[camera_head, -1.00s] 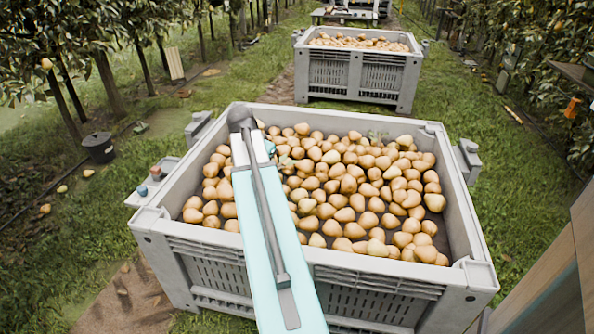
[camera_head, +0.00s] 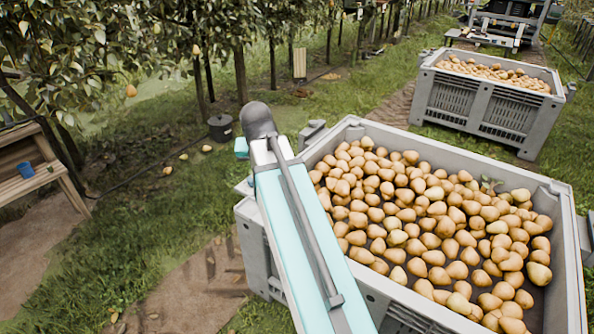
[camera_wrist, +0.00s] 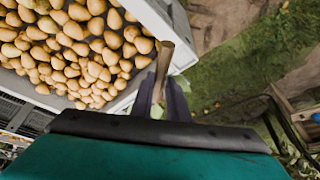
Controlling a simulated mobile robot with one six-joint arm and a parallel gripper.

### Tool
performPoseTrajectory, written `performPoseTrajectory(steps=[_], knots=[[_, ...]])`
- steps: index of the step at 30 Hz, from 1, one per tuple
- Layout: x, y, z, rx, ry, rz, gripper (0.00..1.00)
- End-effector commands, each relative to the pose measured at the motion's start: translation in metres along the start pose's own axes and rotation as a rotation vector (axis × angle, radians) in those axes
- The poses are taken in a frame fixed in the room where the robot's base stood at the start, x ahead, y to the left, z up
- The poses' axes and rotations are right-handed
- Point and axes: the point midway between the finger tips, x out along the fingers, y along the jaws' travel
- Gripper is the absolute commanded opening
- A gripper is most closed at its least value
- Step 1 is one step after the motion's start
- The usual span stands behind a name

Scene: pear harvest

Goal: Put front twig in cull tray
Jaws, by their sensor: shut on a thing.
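A brown twig (camera_wrist: 164,62) is held between the two dark fingers of my gripper (camera_wrist: 161,97) in the wrist view. It stands out past the fingertips, above the bin's outer edge and the ground beside it. In the head view my arm hides the fingers and the twig. A pale edge (camera_head: 243,188) shows at the bin's left side behind my arm. It may be the cull tray, but most of it is hidden.
The large grey bin (camera_head: 340,141) is full of pears, with a leafy bit (camera_head: 490,185) among them. A second pear bin (camera_head: 455,94) stands behind. A black bucket (camera_head: 221,128) stands on the grass. A wooden bench with a blue cup (camera_head: 26,170) is at the left.

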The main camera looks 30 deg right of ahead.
Motion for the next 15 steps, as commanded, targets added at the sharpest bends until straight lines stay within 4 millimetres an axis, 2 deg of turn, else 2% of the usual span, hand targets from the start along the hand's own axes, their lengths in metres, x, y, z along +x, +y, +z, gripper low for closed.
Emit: performPoseTrajectory(steps=[1,9,15], knots=[[-0.013,-0.019,0.004,-0.052,0.001,-0.023,0.0],[-0.062,-0.102,0.031,-0.316,0.001,-0.132,0.0],[-0.089,-0.143,0.05,-0.458,0.001,-0.191,0.0]])
